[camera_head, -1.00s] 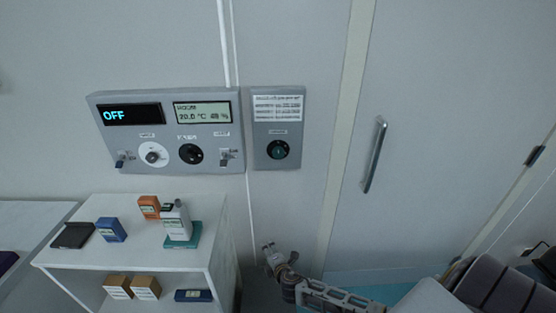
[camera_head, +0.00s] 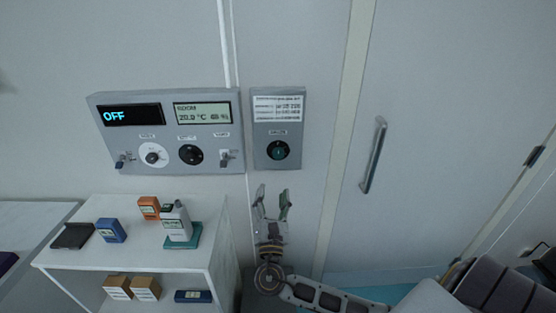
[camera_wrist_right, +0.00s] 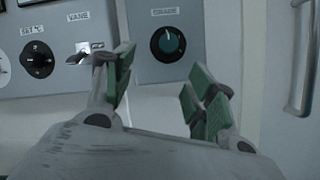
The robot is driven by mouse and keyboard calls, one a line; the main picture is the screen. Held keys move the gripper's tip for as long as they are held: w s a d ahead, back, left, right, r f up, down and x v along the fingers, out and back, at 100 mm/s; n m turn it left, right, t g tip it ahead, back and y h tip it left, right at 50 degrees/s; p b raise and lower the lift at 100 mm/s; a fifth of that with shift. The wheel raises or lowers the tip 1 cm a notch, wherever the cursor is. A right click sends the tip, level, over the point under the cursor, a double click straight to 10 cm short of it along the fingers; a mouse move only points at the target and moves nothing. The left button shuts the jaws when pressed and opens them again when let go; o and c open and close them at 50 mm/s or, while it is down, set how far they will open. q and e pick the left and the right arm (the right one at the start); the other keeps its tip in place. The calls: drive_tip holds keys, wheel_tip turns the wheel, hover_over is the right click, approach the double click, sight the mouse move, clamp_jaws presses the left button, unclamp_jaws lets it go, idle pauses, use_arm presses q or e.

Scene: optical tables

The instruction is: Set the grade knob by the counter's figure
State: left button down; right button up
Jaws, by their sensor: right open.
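The grade knob (camera_head: 278,150) is a dark round knob with a teal centre on a grey panel (camera_head: 261,128), below a white label of printed lines. In the right wrist view the knob (camera_wrist_right: 168,44) sits under the word GRADE. My right gripper (camera_head: 272,190) is open and empty, below the knob and apart from it. Its green-padded fingers also show in the right wrist view (camera_wrist_right: 158,90), with the knob above the gap between them. A grey counter (camera_head: 178,219) with a small screen stands on a teal base on the white shelf; its figure is too small to read. My left gripper is not in view.
The wide panel at left has an OFF display (camera_head: 131,115), a room display (camera_head: 202,113), two dials and two switches. Small boxes stand on the shelf unit (camera_head: 217,240). A door handle (camera_head: 374,155) is at right.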

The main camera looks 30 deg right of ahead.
sight(278, 157)
drive_tip(key=shift+s+d+n+g+h, duration=0.3)
drive_tip(key=shift+d+n+h, duration=0.2)
drive_tip(key=shift+n, duration=0.2)
drive_tip(key=shift+w, duration=0.1)
drive_tip(key=shift+p+x, duration=1.5)
drive_tip(key=shift+x, duration=5.35)
drive_tip(key=c, duration=1)
